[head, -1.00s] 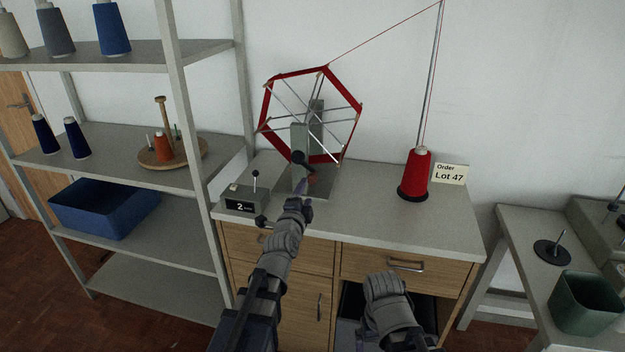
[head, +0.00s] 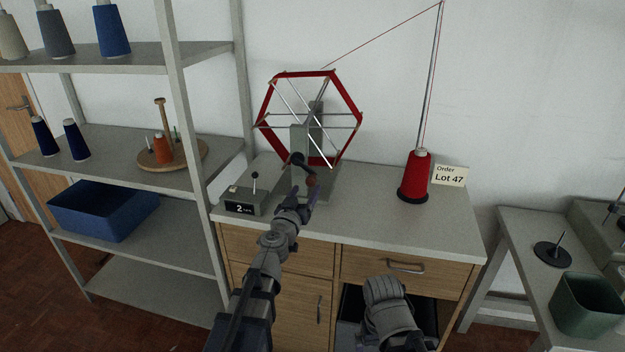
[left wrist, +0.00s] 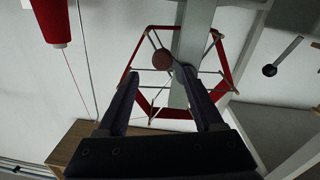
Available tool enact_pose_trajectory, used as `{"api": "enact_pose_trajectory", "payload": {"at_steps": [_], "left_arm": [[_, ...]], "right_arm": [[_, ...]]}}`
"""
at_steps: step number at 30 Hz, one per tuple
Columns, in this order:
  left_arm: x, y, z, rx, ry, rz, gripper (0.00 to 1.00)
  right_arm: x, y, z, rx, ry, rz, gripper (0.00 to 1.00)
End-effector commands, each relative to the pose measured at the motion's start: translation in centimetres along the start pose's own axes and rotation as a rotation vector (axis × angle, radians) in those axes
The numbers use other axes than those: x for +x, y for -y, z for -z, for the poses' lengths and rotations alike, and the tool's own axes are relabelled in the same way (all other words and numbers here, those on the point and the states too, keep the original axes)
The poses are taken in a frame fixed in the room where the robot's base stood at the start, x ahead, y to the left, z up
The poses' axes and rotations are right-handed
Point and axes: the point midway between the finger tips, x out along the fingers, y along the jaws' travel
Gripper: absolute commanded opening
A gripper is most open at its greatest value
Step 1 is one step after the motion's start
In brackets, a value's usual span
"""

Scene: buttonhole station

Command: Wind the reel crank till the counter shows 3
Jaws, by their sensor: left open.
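The reel is a red hexagonal frame (head: 348,94) with metal spokes on a grey post. Its black crank arm (head: 298,159) points down and right to a brown handle knob (head: 312,181). The counter box (head: 240,207) left of the reel reads 2. My left gripper (head: 303,199) is open just below and in front of the knob. In the left wrist view, the knob (left wrist: 162,60) appears between the two open fingers (left wrist: 163,90), near their tips; contact cannot be told. My right arm shows at the lower middle, but its gripper is not visible.
A red thread cone (head: 415,177) stands right of the reel under a thin rod, with thread running to the reel. Shelves (head: 200,50) stand left; a green bin (head: 586,305) is right. The bench top (head: 385,222) in front is clear.

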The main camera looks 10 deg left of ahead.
Motion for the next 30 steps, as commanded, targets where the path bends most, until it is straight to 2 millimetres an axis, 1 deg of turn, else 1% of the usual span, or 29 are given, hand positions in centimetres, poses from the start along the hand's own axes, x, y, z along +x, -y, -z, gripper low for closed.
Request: {"api": "enact_pose_trajectory", "payload": {"at_steps": [5,12,15,18,25,30], "left_arm": [[2.1,0.0,0.0,0.002,0.000,0.000,0.68],[5.9,0.0,0.0,0.003,0.000,-0.001,0.68],[7.0,0.0,0.0,0.003,0.000,0.000,0.68],[7.5,0.0,0.0,0.003,0.000,0.000,0.68],[7.5,0.0,0.0,0.004,0.000,0.000,0.68],[7.5,-0.1,0.0,0.004,0.001,-0.001,0.49]], "right_arm": [[0.0,0.0,0.0,0.000,0.000,0.000,1.00],[0.0,0.0,0.0,0.000,0.000,0.000,1.00],[0.0,0.0,0.0,0.000,0.000,0.000,1.00],[0.0,0.0,0.0,0.000,0.000,0.000,1.00],[0.0,0.0,0.0,0.000,0.000,0.000,1.00],[0.0,0.0,0.0,0.000,0.000,0.000,1.00]]}}
